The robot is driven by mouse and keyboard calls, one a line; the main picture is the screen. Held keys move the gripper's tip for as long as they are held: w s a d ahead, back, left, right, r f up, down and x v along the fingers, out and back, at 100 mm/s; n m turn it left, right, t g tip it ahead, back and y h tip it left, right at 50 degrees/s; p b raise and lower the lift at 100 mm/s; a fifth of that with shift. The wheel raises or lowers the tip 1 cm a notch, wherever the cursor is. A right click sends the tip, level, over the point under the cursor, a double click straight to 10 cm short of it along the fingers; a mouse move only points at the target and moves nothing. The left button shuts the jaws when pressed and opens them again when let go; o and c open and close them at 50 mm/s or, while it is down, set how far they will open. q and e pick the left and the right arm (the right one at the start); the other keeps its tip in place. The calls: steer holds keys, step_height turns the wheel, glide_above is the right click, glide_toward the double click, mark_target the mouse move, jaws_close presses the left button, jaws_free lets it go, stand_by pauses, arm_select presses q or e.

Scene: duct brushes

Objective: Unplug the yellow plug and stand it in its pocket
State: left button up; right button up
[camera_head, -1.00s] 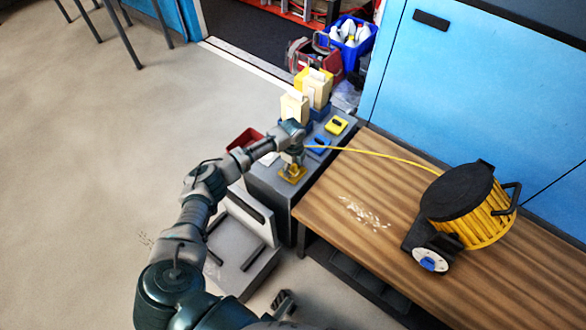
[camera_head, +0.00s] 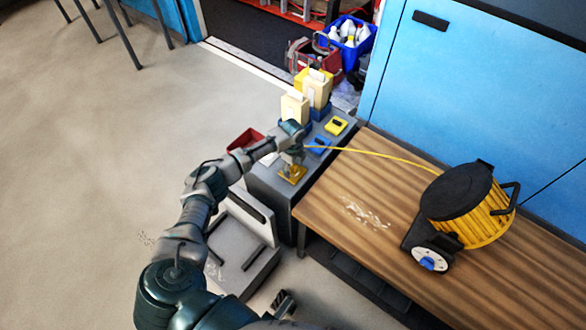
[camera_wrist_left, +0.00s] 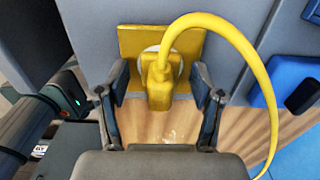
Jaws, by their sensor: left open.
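The yellow plug (camera_wrist_left: 159,82) sits against the white round face of a square yellow socket plate (camera_wrist_left: 128,42) in the left wrist view. Its yellow cord (camera_wrist_left: 245,60) arcs up and right, then down. My left gripper (camera_wrist_left: 161,88) is open, with one finger on each side of the plug and gaps between. In the head view, my left gripper (camera_head: 292,161) is above the yellow plate (camera_head: 292,174) on the grey cabinet (camera_head: 268,186); it hides the plug there. I cannot tell which part is the plug's pocket.
A blue fitting (camera_head: 319,144) and a yellow fitting (camera_head: 337,126) lie farther back on the cabinet. Cream boxes (camera_head: 295,106) stand behind. The cord (camera_head: 385,156) crosses the wooden bench (camera_head: 350,205) to a yellow reel (camera_head: 465,207).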

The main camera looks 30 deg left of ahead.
steer(key=shift+r, duration=0.25)
